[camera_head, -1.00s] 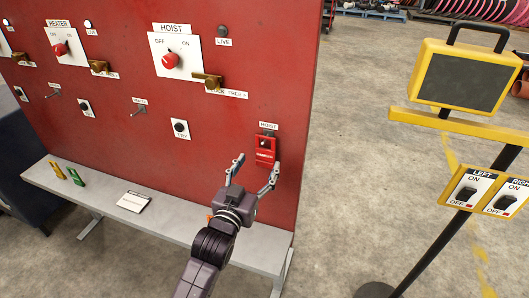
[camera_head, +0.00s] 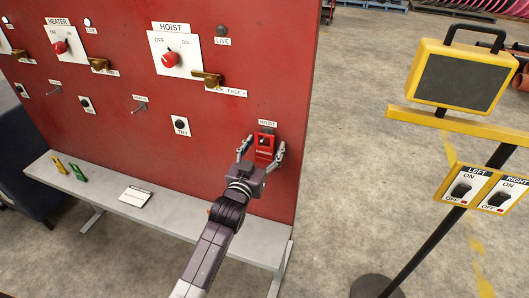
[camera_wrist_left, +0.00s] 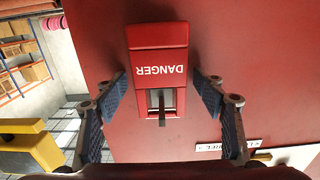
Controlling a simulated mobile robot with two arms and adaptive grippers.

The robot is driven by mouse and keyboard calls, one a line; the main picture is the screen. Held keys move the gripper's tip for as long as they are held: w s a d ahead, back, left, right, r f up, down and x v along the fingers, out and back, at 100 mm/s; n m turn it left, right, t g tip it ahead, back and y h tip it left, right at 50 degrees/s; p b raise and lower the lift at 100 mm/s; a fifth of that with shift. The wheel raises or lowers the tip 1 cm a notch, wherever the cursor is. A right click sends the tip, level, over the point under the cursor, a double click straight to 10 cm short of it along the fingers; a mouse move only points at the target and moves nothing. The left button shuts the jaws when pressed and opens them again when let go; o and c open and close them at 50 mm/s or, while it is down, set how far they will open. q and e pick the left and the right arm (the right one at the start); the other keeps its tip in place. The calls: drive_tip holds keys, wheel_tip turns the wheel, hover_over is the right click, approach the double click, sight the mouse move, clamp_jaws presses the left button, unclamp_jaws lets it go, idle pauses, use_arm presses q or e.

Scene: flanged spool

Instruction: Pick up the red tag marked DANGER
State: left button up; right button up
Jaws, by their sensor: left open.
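The red tag marked DANGER (camera_head: 264,148) hangs on the red panel under a HOIST label. In the left wrist view the tag (camera_wrist_left: 158,58) appears upside down, with a slot and a peg at its lower end in that picture. My left gripper (camera_head: 261,146) is open, with one finger on each side of the tag. In the left wrist view the fingers (camera_wrist_left: 160,88) stand apart from the tag's edges, with red panel showing in the gaps. Whether the fingertips reach the panel cannot be told. My right gripper is not in view.
The red panel (camera_head: 120,125) carries switches, brass latches and pegs. A grey shelf (camera_head: 110,190) below it holds yellow and green tags (camera_head: 76,172) and a white card (camera_head: 136,194). At right stands a yellow-framed screen (camera_head: 462,80) with LEFT and RIGHT switch boxes.

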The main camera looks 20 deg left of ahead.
use_arm(q)
drive_tip(key=c, duration=1.2)
drive_tip(key=shift+o, duration=0.2)
drive_tip(key=shift+s+r, duration=0.1)
